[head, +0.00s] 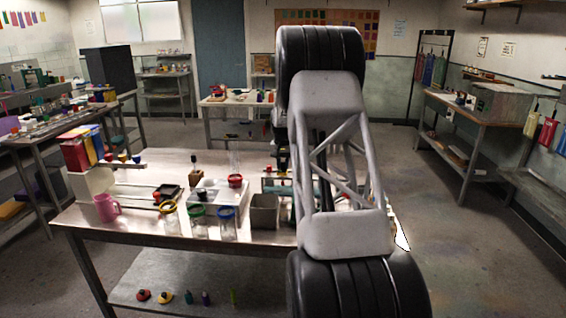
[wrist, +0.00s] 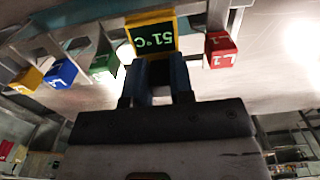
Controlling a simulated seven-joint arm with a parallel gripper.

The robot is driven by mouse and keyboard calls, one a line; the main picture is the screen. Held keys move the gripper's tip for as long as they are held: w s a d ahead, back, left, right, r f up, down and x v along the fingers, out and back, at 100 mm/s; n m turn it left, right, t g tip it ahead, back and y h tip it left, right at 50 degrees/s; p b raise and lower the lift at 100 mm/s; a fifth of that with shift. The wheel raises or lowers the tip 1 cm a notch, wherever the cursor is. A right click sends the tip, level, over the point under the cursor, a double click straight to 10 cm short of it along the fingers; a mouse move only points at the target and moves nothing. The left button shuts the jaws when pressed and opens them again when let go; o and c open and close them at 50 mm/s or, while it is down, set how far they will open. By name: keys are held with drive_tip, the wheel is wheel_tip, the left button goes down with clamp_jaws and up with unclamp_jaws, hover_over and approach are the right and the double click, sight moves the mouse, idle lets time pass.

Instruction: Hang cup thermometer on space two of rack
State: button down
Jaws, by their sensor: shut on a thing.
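The thermometer (wrist: 150,37) has a yellow frame and a dark display reading 51°C, upside down in the wrist view. My gripper (wrist: 160,68) is shut on it. In the head view my arm hides the gripper and thermometer.
The steel table (head: 160,237) holds a pink mug (head: 106,207), lidded jars (head: 198,222), a grey bin (head: 264,212) and coloured boxes (head: 82,148) left of my arm. Bare tabletop lies at its front left. Another bench (head: 465,120) stands at the right.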

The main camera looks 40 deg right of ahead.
drive_tip(key=shift+f, duration=0.25)
idle(0.3)
drive_tip(key=c, duration=0.9)
unclamp_jaws()
drive_tip(key=shift+r, duration=0.1)
drive_tip(key=shift+r, duration=3.8)
